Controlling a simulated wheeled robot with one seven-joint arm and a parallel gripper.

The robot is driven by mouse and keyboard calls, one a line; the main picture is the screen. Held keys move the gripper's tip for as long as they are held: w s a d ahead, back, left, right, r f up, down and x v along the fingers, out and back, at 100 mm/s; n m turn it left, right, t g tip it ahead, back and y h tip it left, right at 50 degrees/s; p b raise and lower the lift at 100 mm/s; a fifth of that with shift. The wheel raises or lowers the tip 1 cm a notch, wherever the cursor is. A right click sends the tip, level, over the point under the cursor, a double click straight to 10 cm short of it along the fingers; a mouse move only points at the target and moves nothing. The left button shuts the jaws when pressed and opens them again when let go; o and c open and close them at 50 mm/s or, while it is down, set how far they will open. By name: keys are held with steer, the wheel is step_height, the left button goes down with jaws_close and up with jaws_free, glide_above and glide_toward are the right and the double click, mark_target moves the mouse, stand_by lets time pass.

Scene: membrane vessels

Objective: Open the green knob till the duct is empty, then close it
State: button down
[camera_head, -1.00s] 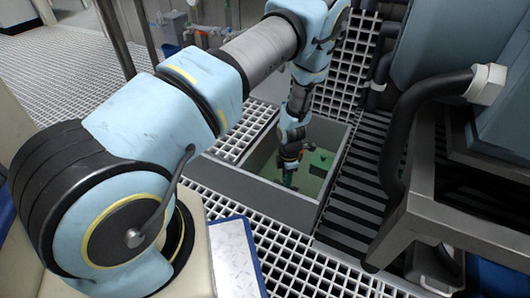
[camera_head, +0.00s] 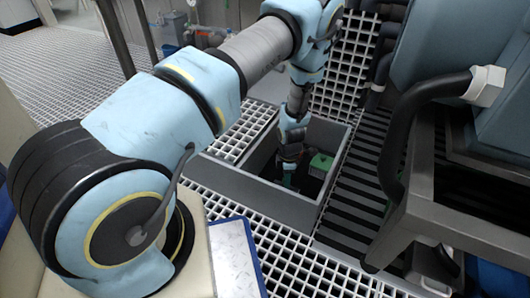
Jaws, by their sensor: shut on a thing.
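The duct (camera_head: 265,193) is a rectangular grey-walled pit in the grating floor, at the middle of the head view. Its inside is dark and no green liquid shows in it. The fingertips are small and dark, so the exact hold is unclear.
A green block-shaped part (camera_head: 322,161) stands in the duct, right of my gripper. A black hose (camera_head: 392,140) and a metal frame (camera_head: 425,195) stand to the right. White grating (camera_head: 290,250) surrounds the duct in front.

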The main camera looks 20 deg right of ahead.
steer(key=m, duration=0.5)
steer(key=shift+p, duration=0.4)
steer(key=m, duration=0.4)
steer(key=shift+m+p, duration=0.35)
steer(key=shift+m, duration=0.05)
steer(key=m, duration=0.4)
steer(key=shift+m+p, duration=0.3)
steer(key=m, duration=0.4)
steer(key=shift+c, duration=2.4)
jaws_free()
step_height(320, 180, up, 11)
steer(key=p, duration=0.3)
steer(key=shift+p, duration=0.4)
